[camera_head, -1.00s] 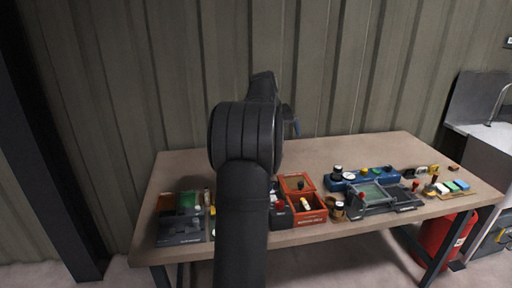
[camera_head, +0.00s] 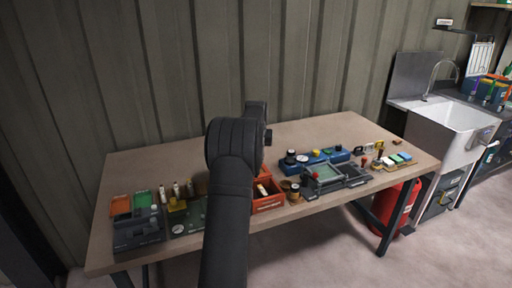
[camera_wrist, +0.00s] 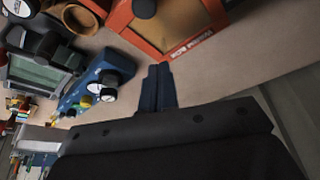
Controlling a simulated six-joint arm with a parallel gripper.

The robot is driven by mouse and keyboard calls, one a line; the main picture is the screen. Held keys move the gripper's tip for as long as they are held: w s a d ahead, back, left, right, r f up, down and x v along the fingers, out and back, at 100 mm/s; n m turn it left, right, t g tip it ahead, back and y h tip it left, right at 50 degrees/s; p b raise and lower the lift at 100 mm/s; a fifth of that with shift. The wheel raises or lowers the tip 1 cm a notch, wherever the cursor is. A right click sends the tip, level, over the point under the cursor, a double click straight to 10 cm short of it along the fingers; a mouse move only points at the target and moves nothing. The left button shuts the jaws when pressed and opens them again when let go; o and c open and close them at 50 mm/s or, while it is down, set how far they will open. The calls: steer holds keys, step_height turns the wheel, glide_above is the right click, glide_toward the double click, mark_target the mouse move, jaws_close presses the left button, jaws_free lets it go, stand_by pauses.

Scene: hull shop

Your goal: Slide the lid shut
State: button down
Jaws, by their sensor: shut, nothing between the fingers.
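An orange-red box (camera_head: 270,201) stands near the front middle of the table, partly hidden behind my arm. The wrist view shows an orange-red frame (camera_wrist: 150,46) with a tan panel (camera_wrist: 182,24) and a dark round knob (camera_wrist: 145,8) at the top edge, partly cut off. I cannot tell how far the lid is slid. My gripper (camera_wrist: 157,72) is shut and empty, its dark blue fingers apart from the frame in the picture. In the head view my arm hides the gripper.
A grey tray with a greenish panel (camera_head: 324,174) and a blue block with round knobs (camera_head: 318,158) stand right of the box. Dark and green units (camera_head: 139,238) stand at the left. The table's back (camera_head: 315,131) is clear.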

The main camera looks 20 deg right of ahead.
steer(key=x, duration=0.4)
steer(key=shift+f, duration=0.45)
steer(key=shift+s+a, duration=0.45)
steer(key=shift+s, duration=0.35)
steer(key=shift+s+a, duration=0.4)
steer(key=shift+s, duration=0.45)
steer(key=s, duration=1.2)
steer(key=shift+s+f, duration=0.15)
steer(key=shift+s, duration=0.05)
